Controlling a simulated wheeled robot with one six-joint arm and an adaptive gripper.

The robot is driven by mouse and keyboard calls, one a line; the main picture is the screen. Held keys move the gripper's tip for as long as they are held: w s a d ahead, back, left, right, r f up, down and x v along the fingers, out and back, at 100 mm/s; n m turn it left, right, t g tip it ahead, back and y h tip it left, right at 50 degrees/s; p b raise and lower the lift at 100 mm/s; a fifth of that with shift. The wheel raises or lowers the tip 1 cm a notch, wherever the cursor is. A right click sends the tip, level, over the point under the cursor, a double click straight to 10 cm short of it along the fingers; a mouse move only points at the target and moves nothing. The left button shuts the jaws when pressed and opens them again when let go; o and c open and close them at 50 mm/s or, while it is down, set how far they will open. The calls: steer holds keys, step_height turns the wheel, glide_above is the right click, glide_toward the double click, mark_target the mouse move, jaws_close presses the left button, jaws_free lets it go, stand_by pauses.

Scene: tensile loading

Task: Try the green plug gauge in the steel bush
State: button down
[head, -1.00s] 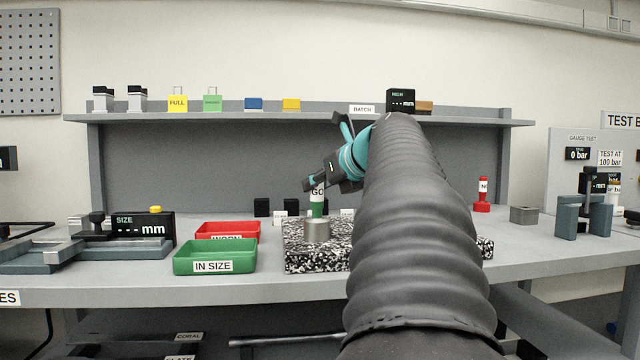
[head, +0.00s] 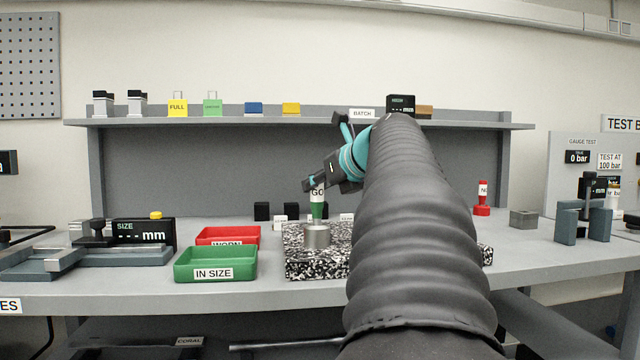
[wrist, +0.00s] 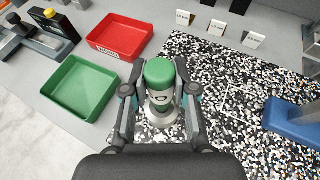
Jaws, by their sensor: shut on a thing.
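The green plug gauge (head: 317,211) has a white band marked GO and stands upright in my gripper (head: 314,186). My gripper is shut on its upper part; in the wrist view the gauge's green top (wrist: 160,71) shows between the fingers (wrist: 160,98). The steel bush (head: 317,237) is a short grey cylinder standing on the speckled surface plate (head: 302,266). The gauge is directly above the bush, its green lower end at the bush's top. I cannot tell whether its tip is inside the bore. In the wrist view the gauge and fingers hide most of the bush.
A green IN SIZE tray (head: 215,274) and a red tray (head: 228,231) lie left of the plate. A size display (head: 143,232) stands further left. A red gauge (head: 482,199) stands at right. A blue-based stand (wrist: 290,115) is on the plate's right in the wrist view.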

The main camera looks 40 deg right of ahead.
steer(key=shift+r+p, duration=0.7)
steer(key=shift+r, duration=0.1)
steer(key=shift+r, duration=0.2)
steer(key=shift+r+p, duration=0.3)
steer(key=shift+r, duration=2)
